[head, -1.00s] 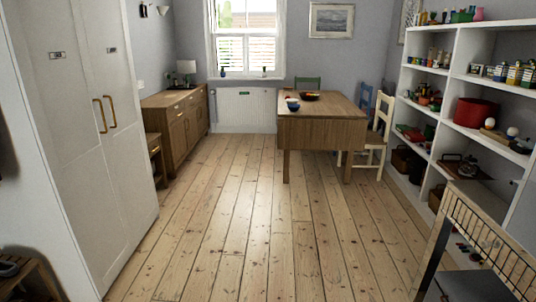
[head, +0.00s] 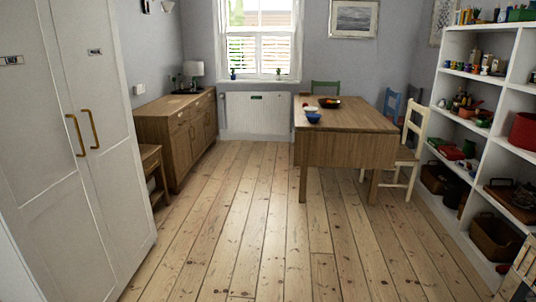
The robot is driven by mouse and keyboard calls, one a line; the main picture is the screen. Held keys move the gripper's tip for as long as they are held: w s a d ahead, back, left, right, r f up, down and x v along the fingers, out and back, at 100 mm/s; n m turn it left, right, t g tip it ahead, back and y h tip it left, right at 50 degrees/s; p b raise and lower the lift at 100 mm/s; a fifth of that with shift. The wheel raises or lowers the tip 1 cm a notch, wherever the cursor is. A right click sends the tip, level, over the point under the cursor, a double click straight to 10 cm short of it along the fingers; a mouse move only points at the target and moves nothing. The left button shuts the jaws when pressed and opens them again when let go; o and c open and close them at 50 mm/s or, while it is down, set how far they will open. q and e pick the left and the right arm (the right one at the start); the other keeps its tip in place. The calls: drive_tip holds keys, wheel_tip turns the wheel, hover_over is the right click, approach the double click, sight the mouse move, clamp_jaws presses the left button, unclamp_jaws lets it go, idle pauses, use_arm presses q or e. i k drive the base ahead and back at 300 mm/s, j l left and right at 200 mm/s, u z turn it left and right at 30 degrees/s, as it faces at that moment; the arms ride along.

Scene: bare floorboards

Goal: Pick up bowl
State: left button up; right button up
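A small blue bowl (head: 313,118) sits on the near left part of the wooden table (head: 346,152), across the room. Behind it lies a small reddish-white item (head: 310,108), too small to make out. A dark, wide dish (head: 330,102) with colourful contents stands farther back on the table. Neither of my grippers shows in the head view.
Bare floorboards (head: 232,225) lie open up to the table. White cupboards (head: 75,150) stand at the left, with a wooden sideboard (head: 178,135) beyond. A cream chair (head: 413,140) stands right of the table. White shelves (head: 466,165) line the right.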

sight(310, 111)
drive_tip(key=i, duration=3.55)
drive_tip(key=i+z, duration=0.2)
drive_tip(key=i, duration=0.35)
drive_tip(key=i+j+z, duration=0.15)
drive_tip(key=i, duration=0.4)
drive_tip(key=i+j+z, duration=0.15)
drive_tip(key=i+z, duration=0.3)
drive_tip(key=i+j+z, duration=0.2)
drive_tip(key=z, duration=0.2)
drive_tip(key=k+j, duration=0.05)
